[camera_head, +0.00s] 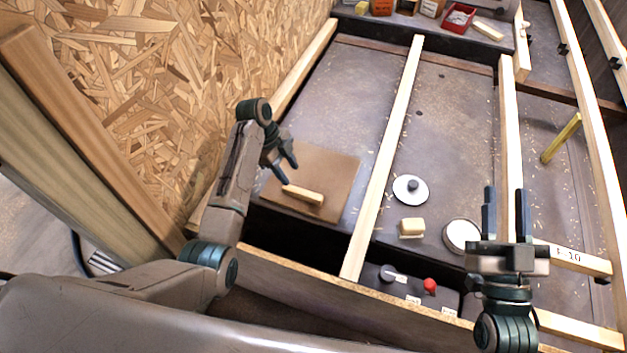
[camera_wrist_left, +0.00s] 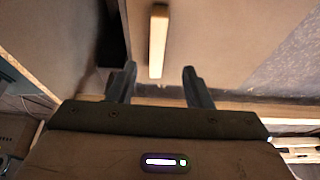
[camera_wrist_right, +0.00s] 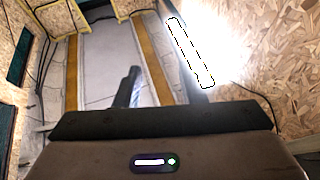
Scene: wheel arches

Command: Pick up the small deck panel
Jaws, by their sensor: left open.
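The small deck panel (camera_head: 340,170) is a brown square board lying in the left bay of the floor frame, with a pale wooden bar handle (camera_head: 303,194) on it. My left gripper (camera_head: 288,172) is open, close to the handle's left end. In the left wrist view the handle (camera_wrist_left: 158,40) runs away from me, its near end in line with the gap between the open fingers (camera_wrist_left: 160,75). I cannot tell whether the fingers are level with it; no contact shows. My right gripper (camera_head: 506,195) is open and empty, over the frame at right.
A chipboard wall (camera_head: 200,60) rises left of the bay. A wooden joist (camera_head: 385,155) runs just right of the panel. Beyond it sit a white disc (camera_head: 410,188), a pale block (camera_head: 411,227) and a round lid (camera_head: 462,236). Bins, one a red tray (camera_head: 458,18), stand at the back.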

